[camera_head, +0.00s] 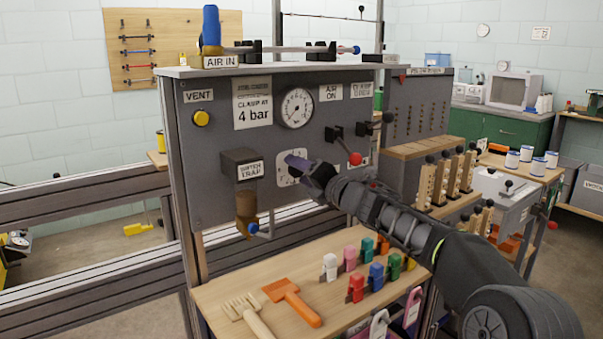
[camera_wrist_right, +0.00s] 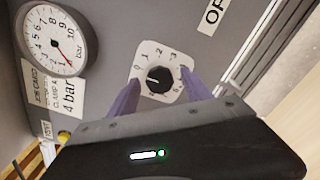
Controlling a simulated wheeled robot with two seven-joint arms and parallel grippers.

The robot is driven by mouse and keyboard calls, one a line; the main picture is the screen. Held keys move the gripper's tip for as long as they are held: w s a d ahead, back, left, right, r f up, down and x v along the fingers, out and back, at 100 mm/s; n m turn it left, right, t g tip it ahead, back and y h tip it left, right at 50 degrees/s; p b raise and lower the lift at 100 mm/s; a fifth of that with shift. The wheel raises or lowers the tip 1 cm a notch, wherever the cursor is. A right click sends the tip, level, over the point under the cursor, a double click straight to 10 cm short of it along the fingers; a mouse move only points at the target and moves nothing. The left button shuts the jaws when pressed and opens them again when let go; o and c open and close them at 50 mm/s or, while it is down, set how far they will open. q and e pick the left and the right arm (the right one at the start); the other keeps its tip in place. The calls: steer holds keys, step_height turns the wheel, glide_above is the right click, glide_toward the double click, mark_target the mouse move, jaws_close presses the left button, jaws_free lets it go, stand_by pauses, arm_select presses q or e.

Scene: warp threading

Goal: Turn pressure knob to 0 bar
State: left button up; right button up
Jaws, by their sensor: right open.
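The pressure knob (camera_wrist_right: 160,78) is small and black, on a white dial plate with numbers, on the grey panel. In the wrist view the purple fingers of my right gripper (camera_wrist_right: 160,92) are apart, one on each side of the knob; I cannot tell whether they touch it. The knob's exact setting is too small to read. In the head view the right gripper (camera_head: 306,172) is at the dial plate (camera_head: 286,168) and hides the knob. A round pressure gauge (camera_head: 297,108) sits above it; it also shows in the wrist view (camera_wrist_right: 50,42). My left gripper is out of view.
A red-tipped lever (camera_head: 354,158) stands out from the panel to the right of the gripper. A grey box (camera_head: 241,162) is to its left. Below, the wooden shelf (camera_head: 220,290) holds coloured clips, an orange tool (camera_head: 292,302) and a comb (camera_head: 247,312).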

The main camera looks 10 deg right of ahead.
steer(key=b+v, duration=0.1)
steer(key=v, duration=0.6)
steer(key=shift+s, duration=0.35)
steer(key=shift+d, duration=0.1)
